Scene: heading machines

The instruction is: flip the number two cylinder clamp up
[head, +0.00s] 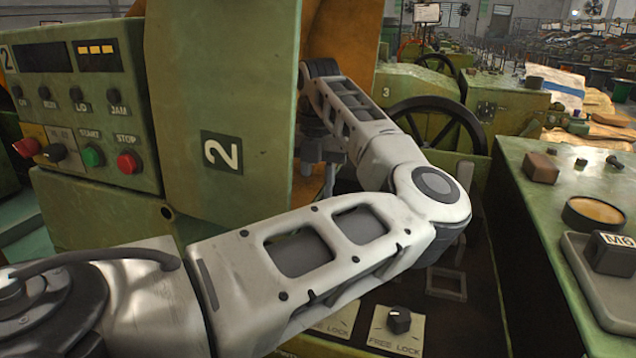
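The machine marked 2 (222,100) stands at left, a green housing with a control panel on its left part. My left arm reaches across the front, bends at its elbow and runs back toward the opening beside this housing. My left gripper (328,175) points down there, partly hidden by the housing edge and my own arm. Its fingers are too small and covered to tell whether they are open or hold anything. I cannot make out the cylinder clamp; that area is largely covered. My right gripper is not in view.
A black handwheel (437,108) stands behind my elbow, near the machine marked 3. Two FREE LOCK knobs' plates sit below my arm, one knob (399,319) showing. At right a green bench (530,200) carries a grey tray (590,285), a block marked M6 (612,254) and a round tin (594,214).

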